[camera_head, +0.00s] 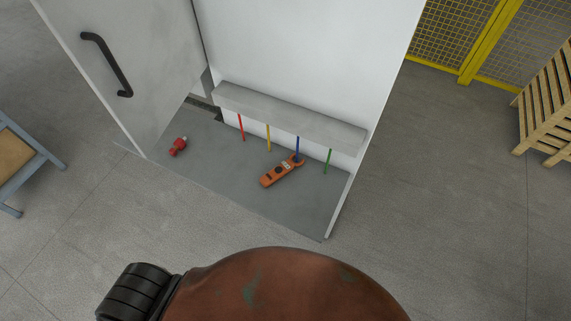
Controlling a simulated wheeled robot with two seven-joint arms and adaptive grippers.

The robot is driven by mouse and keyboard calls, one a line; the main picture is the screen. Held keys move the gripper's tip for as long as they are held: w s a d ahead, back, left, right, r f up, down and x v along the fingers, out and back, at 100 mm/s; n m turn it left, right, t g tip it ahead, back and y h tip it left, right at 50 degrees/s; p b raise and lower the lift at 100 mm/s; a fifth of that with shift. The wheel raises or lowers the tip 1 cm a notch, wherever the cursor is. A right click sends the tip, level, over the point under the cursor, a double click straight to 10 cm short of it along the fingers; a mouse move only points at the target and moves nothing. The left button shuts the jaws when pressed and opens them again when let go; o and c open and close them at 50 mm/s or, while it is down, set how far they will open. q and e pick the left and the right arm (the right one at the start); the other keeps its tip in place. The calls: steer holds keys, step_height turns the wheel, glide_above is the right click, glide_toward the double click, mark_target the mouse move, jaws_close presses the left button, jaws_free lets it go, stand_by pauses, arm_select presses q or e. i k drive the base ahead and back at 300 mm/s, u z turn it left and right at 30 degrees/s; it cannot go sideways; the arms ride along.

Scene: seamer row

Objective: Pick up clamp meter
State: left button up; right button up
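The clamp meter (277,175) is orange with dark parts and lies on the grey floor panel of an open white cabinet. Neither of my grippers is in view.
Red (241,127), yellow (268,138) and green (328,161) rods hang along a grey ledge (290,115). A red tool-like item (177,147) lies left. The cabinet door (130,65) stands at left. A brown rounded shape (285,290), perhaps mine, fills the bottom.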

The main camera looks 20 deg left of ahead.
mark_target(276, 174)
steer(key=z, duration=2.9)
steer(key=k, duration=2.25)
steer(key=u, duration=2.45)
steer(key=i, duration=0.5)
steer(key=u, duration=0.05)
